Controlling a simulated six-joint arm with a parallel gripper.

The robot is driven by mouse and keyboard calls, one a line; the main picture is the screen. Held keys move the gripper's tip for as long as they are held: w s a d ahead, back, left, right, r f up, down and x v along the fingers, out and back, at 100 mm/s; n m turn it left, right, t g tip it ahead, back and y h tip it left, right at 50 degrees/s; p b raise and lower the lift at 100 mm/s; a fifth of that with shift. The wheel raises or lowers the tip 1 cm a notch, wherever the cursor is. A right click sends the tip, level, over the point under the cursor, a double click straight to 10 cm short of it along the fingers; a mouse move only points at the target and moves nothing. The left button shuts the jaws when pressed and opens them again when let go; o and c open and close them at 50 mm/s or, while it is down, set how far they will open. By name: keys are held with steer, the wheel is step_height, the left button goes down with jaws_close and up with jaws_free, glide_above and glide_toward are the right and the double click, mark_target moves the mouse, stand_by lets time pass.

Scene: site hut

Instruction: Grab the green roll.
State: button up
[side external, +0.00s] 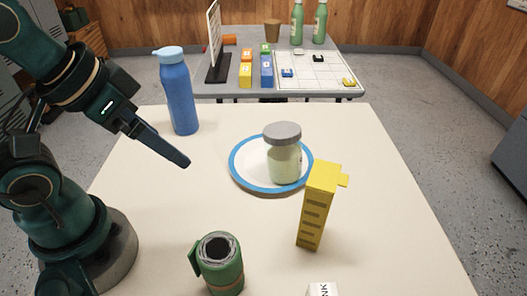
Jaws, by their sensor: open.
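The green roll (221,268) stands upright near the front of the cream table, with a dark hollow core at its top and a flap on its left side. My gripper (184,162) is above the left part of the table, up and to the left of the roll in the picture and apart from it. It points down to the right. Its fingers show edge-on, it is open, and nothing is seen in it.
A yellow box (315,212) stands right of the roll. A jar with a grey lid (284,158) is on a blue-rimmed plate (239,176). A blue bottle (179,95) stands at the back left. A white item (322,291) is cut off at the front edge. The table's right side is clear.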

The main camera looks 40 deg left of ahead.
step_height(320, 180, up, 4)
steer(key=r+m+g, duration=0.1)
steer(key=m+g, duration=0.1)
steer(key=g, duration=0.4)
glide_above(224, 273)
steer(key=w+a, duration=0.1)
steer(key=a, duration=0.2)
steer(key=f, duration=2)
steer(key=shift+w+d+f, duration=0.1)
steer(key=shift+d, duration=0.1)
steer(key=c, duration=1.5)
steer(key=shift+o, duration=0.2)
